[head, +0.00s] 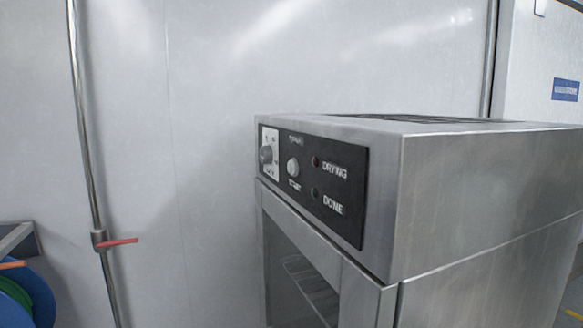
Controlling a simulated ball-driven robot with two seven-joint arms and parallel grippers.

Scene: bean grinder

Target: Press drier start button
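The drier (470,190) is a brushed-steel box at the right of the head view, seen at an angle. Its black control panel (345,225) faces left and towards me. The round light-grey start button (293,167) sits on the panel above a small label that seems to read "START". A grey knob (266,154) on a white plate is left of it. Two dark indicator lamps, the DRYING lamp (316,162) and the DONE lamp (315,193), are right of the button and look unlit. Neither of my grippers is in view.
A glass door (300,275) below the panel shows a wire rack inside. A vertical metal pipe (88,150) with a red valve handle (122,241) runs along the white wall at left. A blue round object (38,292) is at the lower left. Space before the panel looks clear.

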